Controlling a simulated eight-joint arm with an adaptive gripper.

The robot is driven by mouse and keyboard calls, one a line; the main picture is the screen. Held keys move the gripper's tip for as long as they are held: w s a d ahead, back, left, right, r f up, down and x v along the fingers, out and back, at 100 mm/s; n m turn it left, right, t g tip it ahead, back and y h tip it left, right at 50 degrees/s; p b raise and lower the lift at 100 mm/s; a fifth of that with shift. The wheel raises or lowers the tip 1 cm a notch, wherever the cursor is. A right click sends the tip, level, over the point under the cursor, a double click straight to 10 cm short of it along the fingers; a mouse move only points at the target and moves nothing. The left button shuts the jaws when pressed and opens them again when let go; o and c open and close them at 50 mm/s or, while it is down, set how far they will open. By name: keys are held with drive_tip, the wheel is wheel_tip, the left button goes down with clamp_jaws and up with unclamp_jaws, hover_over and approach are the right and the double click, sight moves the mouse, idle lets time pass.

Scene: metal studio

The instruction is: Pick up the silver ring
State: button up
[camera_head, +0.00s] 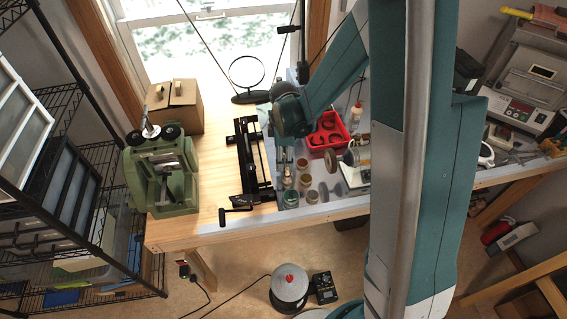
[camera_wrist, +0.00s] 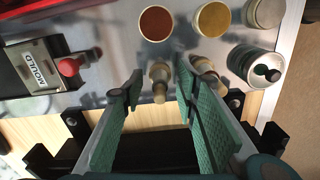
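I cannot make out a silver ring for certain in either view. My gripper (camera_wrist: 157,88) is open in the wrist view, with its teal-padded fingers apart. A small pale bottle-like piece (camera_wrist: 160,72) shows between the fingertips, with no finger clearly closed on it. A second similar piece (camera_wrist: 205,68) is partly hidden behind the right finger. In the head view my gripper (camera_head: 285,160) hangs over the metal-topped part of the bench, near the small jars; its fingertips are small there.
Jars with red (camera_wrist: 156,23) and yellow (camera_wrist: 213,19) contents stand close by. A dark-topped tin (camera_wrist: 254,66) is to the right. A red bin (camera_head: 330,131), a black frame (camera_head: 249,165) and a green machine (camera_head: 163,175) stand around. Bare wood (camera_head: 215,180) lies left of the frame.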

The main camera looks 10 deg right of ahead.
idle(0.3)
drive_tip(key=c, duration=0.9)
drive_tip(key=shift+o, duration=0.2)
drive_tip(key=shift+r, duration=0.15)
drive_tip(key=shift+r, duration=4.85)
